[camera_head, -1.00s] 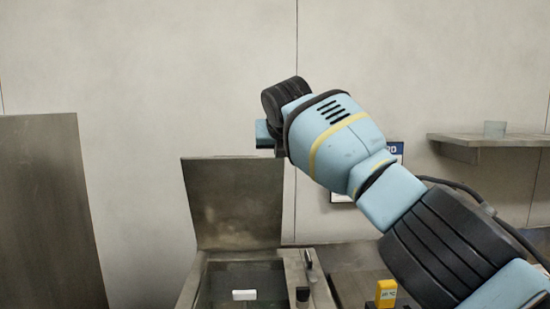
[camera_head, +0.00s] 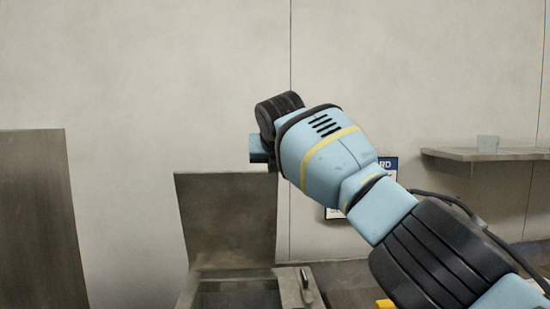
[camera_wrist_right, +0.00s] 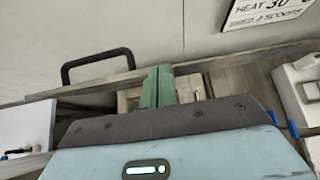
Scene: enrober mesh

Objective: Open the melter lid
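The melter (camera_head: 187,291) is a metal box at the bottom of the head view, cut off by the frame edge. Its lid (camera_head: 227,222), a grey-brown metal panel, stands raised at the back, and the box's dark opening shows in front of it. My right arm comes in from the right, with its wrist end (camera_head: 262,150) above the lid's top right corner in the picture; whether it touches the lid cannot be told. In the right wrist view the green fingers (camera_wrist_right: 158,87) are together with nothing visible between them. A black handle (camera_wrist_right: 97,62) shows left of them. My left gripper is not in view.
A tall metal panel (camera_head: 38,215) stands at the left. A wall shelf (camera_head: 480,154) with a small clear block (camera_head: 488,144) is at the right. A sign (camera_head: 388,163) is partly hidden behind my arm. A small lever (camera_head: 306,283) sits on the melter's right side.

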